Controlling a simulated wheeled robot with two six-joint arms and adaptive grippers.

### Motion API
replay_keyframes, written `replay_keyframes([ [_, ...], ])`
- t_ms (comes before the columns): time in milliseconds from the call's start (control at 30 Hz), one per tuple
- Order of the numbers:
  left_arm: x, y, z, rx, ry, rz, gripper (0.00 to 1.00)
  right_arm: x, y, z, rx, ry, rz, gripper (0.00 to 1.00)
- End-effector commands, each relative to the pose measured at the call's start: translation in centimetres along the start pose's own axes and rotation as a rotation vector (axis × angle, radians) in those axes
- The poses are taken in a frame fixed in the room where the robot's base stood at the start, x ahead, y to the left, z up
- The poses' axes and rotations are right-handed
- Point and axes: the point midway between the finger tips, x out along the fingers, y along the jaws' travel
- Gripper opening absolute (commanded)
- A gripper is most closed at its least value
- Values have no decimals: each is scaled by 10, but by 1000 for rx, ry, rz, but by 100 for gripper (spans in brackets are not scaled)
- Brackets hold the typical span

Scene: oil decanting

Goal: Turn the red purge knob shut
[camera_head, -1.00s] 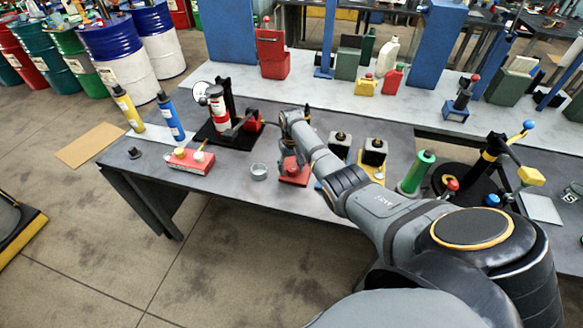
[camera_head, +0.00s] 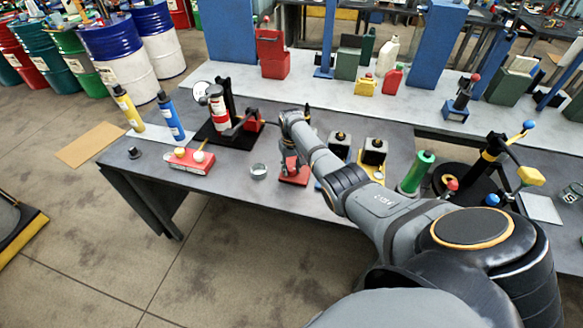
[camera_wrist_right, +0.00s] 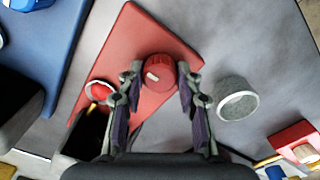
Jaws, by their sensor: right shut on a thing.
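The red purge knob (camera_wrist_right: 160,72) is a short red cylinder with a pale mark, standing over a red plate (camera_wrist_right: 140,28). My right gripper (camera_wrist_right: 160,76) has one finger on each side of the knob and is shut on it. In the head view my right gripper (camera_head: 291,164) points down over the same red plate (camera_head: 294,179), and the fingers and arm hide most of the knob there. My left gripper is in neither view.
A grey ring-shaped cup (camera_head: 259,171) stands just left of the plate; it also shows in the wrist view (camera_wrist_right: 238,98). Black blocks (camera_head: 374,152) stand right of my arm.

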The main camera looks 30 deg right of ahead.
Motion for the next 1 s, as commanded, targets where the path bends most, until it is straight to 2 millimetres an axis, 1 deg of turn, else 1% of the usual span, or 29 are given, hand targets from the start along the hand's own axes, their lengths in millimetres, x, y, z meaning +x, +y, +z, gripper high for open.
replay_keyframes([
  [267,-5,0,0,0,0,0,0,-1,0,0,-175,-1,0,3],
  [1000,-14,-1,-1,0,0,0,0,-1,-1,0,-874,1,0,3],
])
